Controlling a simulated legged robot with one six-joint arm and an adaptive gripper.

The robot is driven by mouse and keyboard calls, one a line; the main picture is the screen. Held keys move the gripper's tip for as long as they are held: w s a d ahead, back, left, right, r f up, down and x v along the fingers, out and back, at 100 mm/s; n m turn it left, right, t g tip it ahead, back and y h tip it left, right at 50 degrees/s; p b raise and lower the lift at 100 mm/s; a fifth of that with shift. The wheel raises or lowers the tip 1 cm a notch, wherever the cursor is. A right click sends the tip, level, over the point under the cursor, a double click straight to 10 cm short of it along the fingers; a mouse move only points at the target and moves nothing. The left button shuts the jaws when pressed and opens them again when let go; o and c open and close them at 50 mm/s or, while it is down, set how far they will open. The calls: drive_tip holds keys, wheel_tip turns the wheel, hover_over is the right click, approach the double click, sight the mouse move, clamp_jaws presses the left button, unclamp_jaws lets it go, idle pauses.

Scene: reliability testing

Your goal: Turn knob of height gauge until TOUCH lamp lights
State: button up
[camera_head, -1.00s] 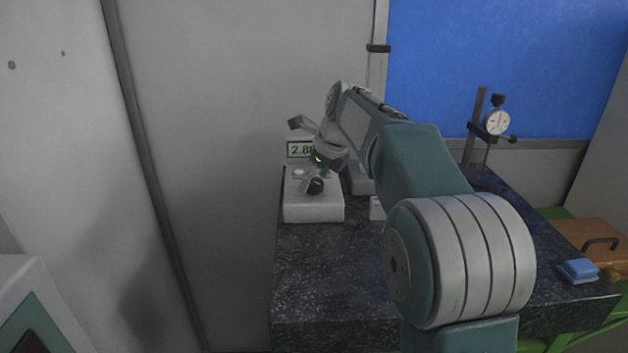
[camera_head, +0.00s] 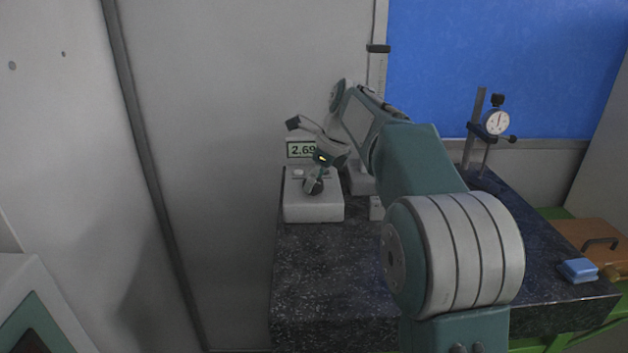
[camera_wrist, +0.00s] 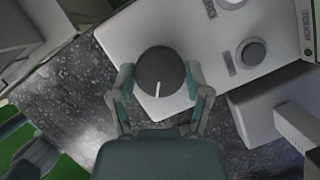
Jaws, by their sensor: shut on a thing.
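The dark round knob (camera_wrist: 160,70) with a white index line sits on the height gauge's pale control box (camera_wrist: 125,38). In the wrist view the line points down, slightly left. My gripper (camera_wrist: 159,78) has one finger on each side of the knob and is shut on it. In the head view the gripper (camera_head: 314,180) is over the box (camera_head: 313,210) and partly covers the knob. The display (camera_head: 300,150) reads about 2.69, its last digits partly hidden by my wrist. A TOUCH label (camera_wrist: 304,28) shows at the wrist view's right edge; I cannot tell whether its lamp is lit.
The box stands at the left edge of a dark granite table (camera_head: 320,275). The gauge's upright column (camera_head: 377,75) rises behind my arm. A dial indicator on a stand (camera_head: 496,122) is at the back right. A blue block (camera_head: 578,270) lies at the right edge.

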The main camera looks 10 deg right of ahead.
drive_tip(key=n, duration=0.2)
drive_tip(key=n+g, duration=0.1)
drive_tip(key=n, duration=0.1)
drive_tip(key=n+g, duration=0.1)
drive_tip(key=n, duration=0.1)
drive_tip(key=shift+w+f+y, duration=0.15)
drive_tip(key=shift+f+y, duration=0.1)
drive_tip(key=shift+y, duration=0.15)
drive_tip(key=n+g, duration=0.1)
drive_tip(key=n, duration=0.2)
drive_tip(key=n+g, duration=0.2)
drive_tip(key=n, duration=0.2)
drive_tip(key=shift+w, duration=0.1)
drive_tip(key=shift+h, duration=0.3)
drive_tip(key=o, duration=1.2)
drive_tip(key=shift+w, duration=0.1)
drive_tip(key=shift+c, duration=0.2)
drive_tip(key=shift+r, duration=0.1)
